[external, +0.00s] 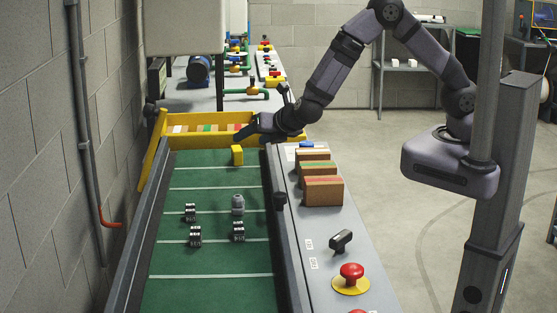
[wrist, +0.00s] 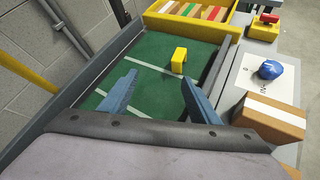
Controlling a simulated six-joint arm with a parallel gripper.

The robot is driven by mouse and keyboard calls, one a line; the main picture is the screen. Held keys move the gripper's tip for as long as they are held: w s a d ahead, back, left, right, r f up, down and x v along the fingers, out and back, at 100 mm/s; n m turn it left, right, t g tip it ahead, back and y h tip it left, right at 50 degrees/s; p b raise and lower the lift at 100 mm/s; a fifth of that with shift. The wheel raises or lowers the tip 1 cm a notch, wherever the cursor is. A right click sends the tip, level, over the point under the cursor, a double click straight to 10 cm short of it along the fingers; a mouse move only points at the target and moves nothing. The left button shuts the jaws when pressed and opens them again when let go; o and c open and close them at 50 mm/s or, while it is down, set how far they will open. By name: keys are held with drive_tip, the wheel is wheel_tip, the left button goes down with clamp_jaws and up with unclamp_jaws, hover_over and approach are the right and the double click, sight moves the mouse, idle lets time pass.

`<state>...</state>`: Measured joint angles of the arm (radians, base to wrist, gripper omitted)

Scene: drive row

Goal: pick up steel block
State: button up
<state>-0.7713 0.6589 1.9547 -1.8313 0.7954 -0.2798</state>
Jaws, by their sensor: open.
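My gripper (external: 243,134) is over the far end of the green conveyor belt (external: 205,180), near its right rail. In the wrist view my gripper (wrist: 158,78) is open, its two blue fingers apart with nothing between them. A yellow block (external: 237,155) stands on the belt just below the gripper; in the wrist view the yellow block (wrist: 179,60) is ahead of the fingertips. Nearer on the belt is a grey metallic piece (external: 238,204), perhaps the steel block; I cannot tell for sure. It does not show in the wrist view.
Several dark ribbed metal pieces (external: 195,235) stand around the grey piece. A yellow tray (external: 190,134) of coloured strips crosses the belt's far end. Cardboard boxes (external: 323,191), a black switch (external: 341,241) and a red button (external: 351,272) line the right ledge. The near belt is clear.

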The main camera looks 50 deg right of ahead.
drive_tip(key=s+a+n+y, duration=0.1)
drive_tip(key=a+n+y, duration=0.2)
drive_tip(key=a, duration=0.5)
drive_tip(key=n+g+y+p, duration=0.2)
drive_tip(key=n+y, duration=0.6)
drive_tip(key=n, duration=0.4)
hover_over(199, 230)
drive_tip(key=s+d, duration=0.1)
drive_tip(key=s, duration=0.2)
wheel_tip(199, 230, down, 2)
drive_tip(key=f, duration=0.1)
drive_tip(key=shift+w+d+f+p, duration=0.15)
drive_tip(key=shift+f+p, duration=0.2)
drive_tip(key=shift+f, duration=0.5)
drive_tip(key=shift+w+d+f+p, duration=0.1)
drive_tip(key=shift+f+p, duration=0.2)
drive_tip(key=shift+f, duration=0.55)
drive_tip(key=shift+f, duration=0.1)
drive_tip(key=shift+f, duration=0.2)
drive_tip(key=shift+w+a+f+p, duration=0.2)
drive_tip(key=shift+f+p, duration=0.1)
drive_tip(key=shift+f, duration=0.45)
drive_tip(key=shift+w+a+f+p, duration=0.2)
drive_tip(key=shift+f+p, duration=0.1)
drive_tip(key=shift+f, duration=0.4)
drive_tip(key=shift+x, duration=0.9)
